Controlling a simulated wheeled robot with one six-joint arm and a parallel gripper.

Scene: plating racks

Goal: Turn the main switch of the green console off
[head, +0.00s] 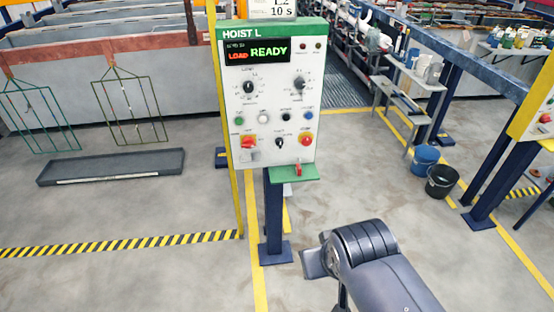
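The green-trimmed console (271,97) stands on a dark blue post, left of the picture's centre. Its header reads HOIST L, and its display (257,51) shows LOAD in red and READY in green. A red rotary handle on a yellow plate (248,142), which looks like the main switch, is at the panel's lower left. Its exact position is too small to read. A round red button (306,140) on yellow is at the lower right. My arm is low in the picture, right of the post and apart from the console. My gripper's fingers do not show.
A green shelf (310,173) with a small red item juts below the panel. A yellow upright (229,150) stands along its left side. A grey tray (110,167) lies on the floor at left. Blue and black buckets (441,182) stand at right. Floor before the console is clear.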

